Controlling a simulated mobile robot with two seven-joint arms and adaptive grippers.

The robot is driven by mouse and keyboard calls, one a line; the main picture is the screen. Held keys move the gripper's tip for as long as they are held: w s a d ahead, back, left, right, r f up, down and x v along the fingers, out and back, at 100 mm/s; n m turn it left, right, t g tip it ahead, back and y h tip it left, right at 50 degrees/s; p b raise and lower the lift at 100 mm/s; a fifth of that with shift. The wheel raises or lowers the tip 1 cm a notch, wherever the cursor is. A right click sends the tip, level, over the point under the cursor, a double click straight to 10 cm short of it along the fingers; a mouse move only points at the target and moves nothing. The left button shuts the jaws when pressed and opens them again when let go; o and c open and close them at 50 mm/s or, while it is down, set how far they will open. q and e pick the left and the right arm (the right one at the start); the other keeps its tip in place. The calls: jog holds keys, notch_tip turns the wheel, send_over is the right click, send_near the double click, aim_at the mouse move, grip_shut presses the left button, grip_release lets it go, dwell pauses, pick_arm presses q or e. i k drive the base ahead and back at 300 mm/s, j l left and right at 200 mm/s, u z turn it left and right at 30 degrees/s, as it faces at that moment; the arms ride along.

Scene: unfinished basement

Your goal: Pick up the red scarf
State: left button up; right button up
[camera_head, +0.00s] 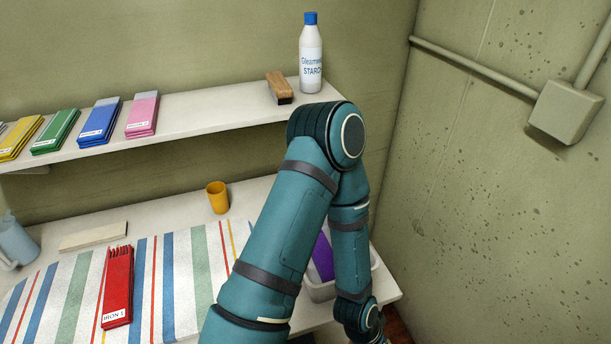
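A narrow red folded bundle (117,287), which looks like the red scarf, lies on the striped cloth (186,280) at the lower left. Its far end looks fringed, and a white label at its near end seems to read "IRON 1". Nothing touches it from above. One of my teal arms rises from the bottom centre, bends at the top and comes down at the right, well to the right of the red bundle. Its gripper is below the picture's edge. My other arm and gripper do not show.
A shelf (205,108) holds yellow, green, blue and pink bundles, a brush (279,87) and a starch bottle (310,57). On the table are an orange cup (217,197), a pale board (93,236), a jug (15,243) and a white bin (320,290) with something purple, partly hidden by my arm.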

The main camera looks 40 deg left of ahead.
aim_at(117, 299)
jog(key=k+u, duration=0.15)
jog(key=u, duration=0.2)
jog(key=k+u, duration=0.1)
jog(key=u, duration=0.2)
jog(key=k+j+u, duration=0.1)
jog(key=u, duration=1.8)
jog(key=j+z, duration=0.1)
jog(key=z, duration=1.05)
